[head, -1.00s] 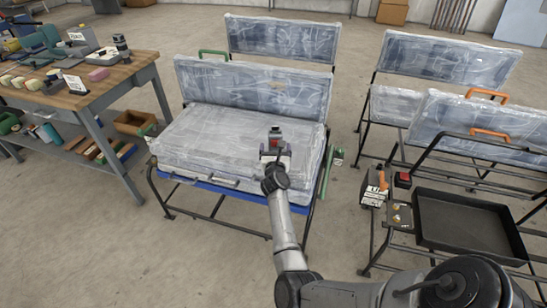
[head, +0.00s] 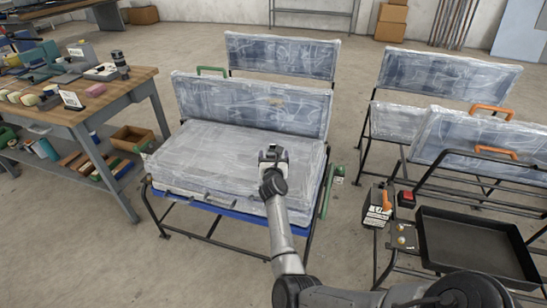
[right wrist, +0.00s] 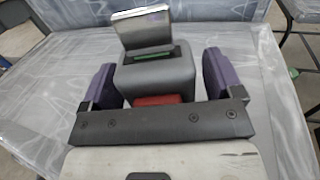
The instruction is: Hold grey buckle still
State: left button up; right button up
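The grey buckle (right wrist: 155,74) is a boxy block with a metal tongue (right wrist: 142,30) standing in its top and a red button (right wrist: 158,100) on its near face. It is over the plastic-wrapped seat cushion (head: 225,155). My right gripper (head: 273,157) is over the cushion in the head view and largely hides the buckle there. In the right wrist view its purple fingers (right wrist: 162,78) are apart, one on each side of the buckle. A gap shows on the right side; the left finger is closer, and contact is unclear. My left gripper is not in view.
A wrapped backrest (head: 255,103) stands behind the cushion. A workbench (head: 125,90) with tools stands at left. Wrapped seats and a black tray (head: 470,245) on a frame are at right. Bare floor lies between.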

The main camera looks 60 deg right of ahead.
jog(key=c, duration=0.9)
jog(key=o, duration=0.4)
jog(key=c, duration=0.5)
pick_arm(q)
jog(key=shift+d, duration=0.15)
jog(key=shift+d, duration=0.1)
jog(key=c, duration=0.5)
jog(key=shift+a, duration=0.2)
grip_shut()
